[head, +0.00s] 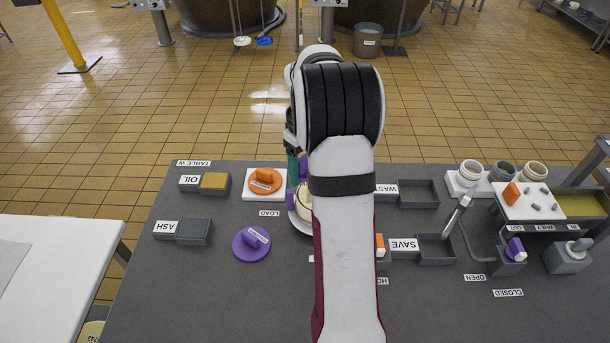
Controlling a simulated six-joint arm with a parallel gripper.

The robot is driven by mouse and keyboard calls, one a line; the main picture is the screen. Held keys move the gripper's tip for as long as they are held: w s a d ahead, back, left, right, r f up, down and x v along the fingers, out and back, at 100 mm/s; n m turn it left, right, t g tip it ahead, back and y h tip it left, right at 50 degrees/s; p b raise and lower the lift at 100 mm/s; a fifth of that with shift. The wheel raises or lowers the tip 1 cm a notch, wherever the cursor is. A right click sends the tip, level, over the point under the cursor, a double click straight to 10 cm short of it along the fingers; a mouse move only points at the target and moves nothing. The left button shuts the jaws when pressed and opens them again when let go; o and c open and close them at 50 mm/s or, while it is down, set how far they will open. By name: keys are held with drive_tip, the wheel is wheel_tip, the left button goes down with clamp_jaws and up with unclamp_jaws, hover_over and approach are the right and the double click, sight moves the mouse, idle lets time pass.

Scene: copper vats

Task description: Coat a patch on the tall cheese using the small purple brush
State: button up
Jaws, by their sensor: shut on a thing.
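My gripper (294,168) points down at the left side of my arm and is largely hidden by it. It is shut on a purple thing (303,166), which looks like the small purple brush. Only slivers of the brush show, and its tip cannot be made out. Just below in the picture, a cream-coloured cheese (303,205) stands on a white plate (294,222). My arm covers its right part, so its height is unclear. The brush end and the cheese look close together; I cannot tell if they touch.
Left are the OIL box (214,181), ASH box (193,231), an orange-handled disc (264,181) and a purple-handled disc (251,243). Right are the WASTE tray (418,194), SAVE tray (436,250) with a metal tool, several jars (502,171) and a white board (532,200). The front left tabletop is clear.

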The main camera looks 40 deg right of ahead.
drive_tip(key=shift+r, duration=1.3)
drive_tip(key=shift+s, duration=0.1)
drive_tip(key=shift+f, duration=0.15)
drive_tip(key=shift+f, duration=3.4)
drive_tip(key=shift+s+d+f, duration=0.35)
drive_tip(key=shift+f, duration=0.15)
drive_tip(key=shift+c, duration=0.5)
drive_tip(key=shift+s+d, duration=1.05)
drive_tip(key=shift+w+a, duration=1.35)
drive_tip(key=shift+w, duration=0.1)
drive_tip(key=shift+r, duration=4)
